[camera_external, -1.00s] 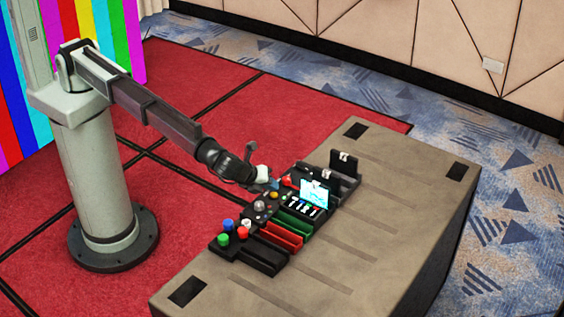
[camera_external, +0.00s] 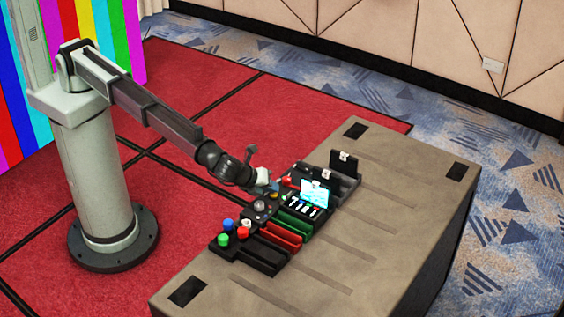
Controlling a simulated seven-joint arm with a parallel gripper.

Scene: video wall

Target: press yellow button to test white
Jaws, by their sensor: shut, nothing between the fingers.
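My gripper (camera_external: 271,187) is shut and empty, low over the left edge of the control panel (camera_external: 262,222) on the table. The small yellow button, clear in the earlier frame, is now mostly hidden at my fingertips; I cannot tell whether they touch it or whether it is pressed down. A small lit screen (camera_external: 314,192) stands tilted on the panel to the right of my gripper and shows pale cyan and white.
A red knob (camera_external: 287,181) is close to my fingertips. A grey knob (camera_external: 260,205) and blue, green and red buttons (camera_external: 224,239) are nearer the front. Black upright holders (camera_external: 345,163) stand at the back. The right part of the table (camera_external: 395,190) is clear.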

